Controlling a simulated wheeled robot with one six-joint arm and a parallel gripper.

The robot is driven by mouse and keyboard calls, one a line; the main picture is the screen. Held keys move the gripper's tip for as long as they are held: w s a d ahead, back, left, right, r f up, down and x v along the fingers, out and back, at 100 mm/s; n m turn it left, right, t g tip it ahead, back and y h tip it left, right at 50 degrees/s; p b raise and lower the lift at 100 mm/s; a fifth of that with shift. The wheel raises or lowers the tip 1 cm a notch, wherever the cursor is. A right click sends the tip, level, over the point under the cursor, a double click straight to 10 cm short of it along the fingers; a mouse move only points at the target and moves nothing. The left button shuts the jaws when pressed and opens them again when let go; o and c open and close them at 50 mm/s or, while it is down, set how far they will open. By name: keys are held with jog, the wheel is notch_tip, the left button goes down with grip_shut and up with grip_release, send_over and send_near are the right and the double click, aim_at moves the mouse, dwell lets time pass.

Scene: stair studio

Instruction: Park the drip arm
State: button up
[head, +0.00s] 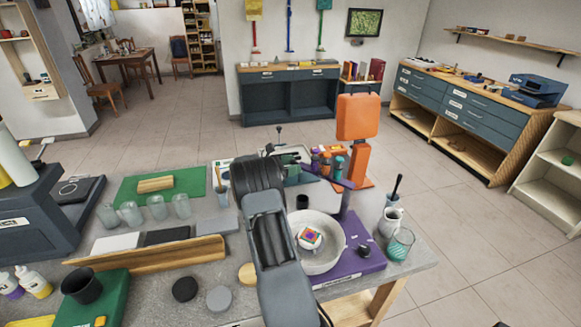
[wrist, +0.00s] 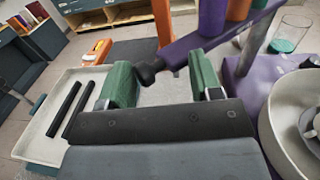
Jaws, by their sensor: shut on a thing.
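The purple drip arm (head: 338,182) reaches leftward from a post on the purple stand (head: 352,262). In the wrist view the drip arm (wrist: 220,40) ends in a black knob (wrist: 148,70) between my green fingers. My gripper (wrist: 163,78) is shut on this knob end; the left finger overlaps the knob, and exact contact is hard to see.
A white tray (wrist: 45,105) with two black rods lies left of my fingers.

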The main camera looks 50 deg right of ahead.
jog(key=shift+s+d+r, duration=0.3)
jog(key=shift+d+r, duration=0.25)
jog(key=shift+d, duration=0.05)
jog(key=o, duration=0.8)
jog(key=shift+c, duration=0.2)
jog(key=shift+s, duration=0.1)
jog(key=shift+c, duration=0.5)
jog(key=shift+a, duration=0.1)
jog(key=shift+w+a+f+b, duration=0.55)
jog(key=shift+w+a+b, duration=0.05)
jog(key=shift+w+a, duration=0.05)
jog(key=b+v, duration=0.2)
jog(key=v, duration=1.1)
